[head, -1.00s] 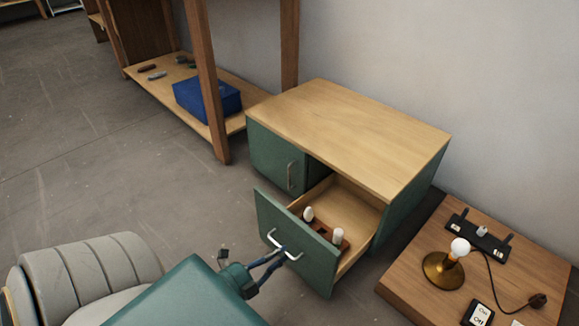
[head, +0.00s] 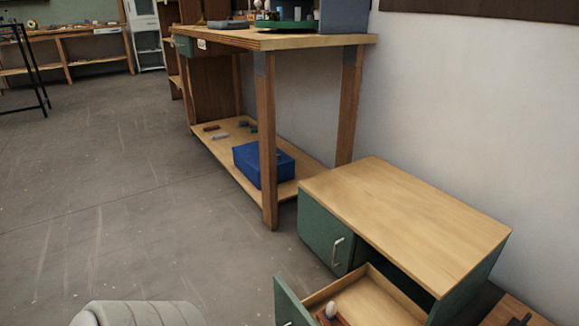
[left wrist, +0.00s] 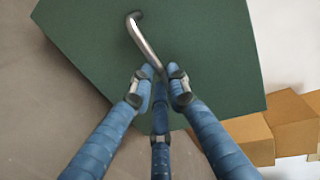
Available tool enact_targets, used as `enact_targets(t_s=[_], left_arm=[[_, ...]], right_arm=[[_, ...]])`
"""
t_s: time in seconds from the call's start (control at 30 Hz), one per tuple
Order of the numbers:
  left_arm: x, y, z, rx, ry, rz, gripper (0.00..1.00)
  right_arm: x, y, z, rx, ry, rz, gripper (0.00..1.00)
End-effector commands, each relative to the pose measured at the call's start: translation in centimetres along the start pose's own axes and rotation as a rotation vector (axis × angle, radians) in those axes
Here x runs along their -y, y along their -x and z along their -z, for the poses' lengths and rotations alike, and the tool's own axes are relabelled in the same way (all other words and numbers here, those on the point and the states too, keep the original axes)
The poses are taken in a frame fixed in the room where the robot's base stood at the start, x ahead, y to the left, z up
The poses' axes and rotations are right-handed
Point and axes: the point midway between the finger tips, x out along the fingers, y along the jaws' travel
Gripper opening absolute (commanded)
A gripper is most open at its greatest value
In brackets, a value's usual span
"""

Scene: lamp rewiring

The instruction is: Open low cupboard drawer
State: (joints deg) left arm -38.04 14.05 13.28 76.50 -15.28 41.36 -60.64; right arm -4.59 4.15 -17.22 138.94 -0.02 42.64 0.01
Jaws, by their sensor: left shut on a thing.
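The low green cupboard (head: 405,212) with a wooden top stands against the wall at the right of the head view. Its drawer (head: 375,300) is pulled out, and the bottom of the picture cuts it off. A white bulb (head: 331,309) shows inside it. In the left wrist view the green drawer front (left wrist: 85,40) fills much of the picture, with its metal handle (left wrist: 145,42) slanting across it. My left gripper (left wrist: 163,76) is shut on the handle's lower end. My right gripper is in neither view.
A closed door with a handle (head: 337,251) is beside the drawer opening. A wooden workbench (head: 300,42) stands behind, with a blue box (head: 262,163) on its lower shelf. The floor (head: 120,200) to the left is clear. A wooden surface (head: 512,312) shows at the bottom right.

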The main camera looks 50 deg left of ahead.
Motion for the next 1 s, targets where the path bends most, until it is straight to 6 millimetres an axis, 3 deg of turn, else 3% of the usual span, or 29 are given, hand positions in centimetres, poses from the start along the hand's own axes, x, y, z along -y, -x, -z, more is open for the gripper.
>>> enact_targets(t_s=[0.17, 0.2, 0.3, 0.67, 1.0], left_arm=[[-0.1, 0.0, 0.1, 0.000, 0.000, -0.003, 0.00], [-0.1, 0.0, 0.1, 0.000, 0.000, -0.003, 0.21], [-0.1, 0.0, 0.1, 0.000, 0.000, -0.002, 0.35], [-0.1, 0.6, 0.0, 0.000, 0.000, -0.002, 0.35], [-0.1, 7.2, 0.0, 0.001, 0.001, -0.005, 0.35]], right_arm=[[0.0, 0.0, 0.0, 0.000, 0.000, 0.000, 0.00], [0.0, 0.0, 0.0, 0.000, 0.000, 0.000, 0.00], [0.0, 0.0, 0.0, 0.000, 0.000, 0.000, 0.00], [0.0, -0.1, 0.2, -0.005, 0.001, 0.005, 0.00], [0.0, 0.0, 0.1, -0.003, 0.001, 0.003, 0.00]])
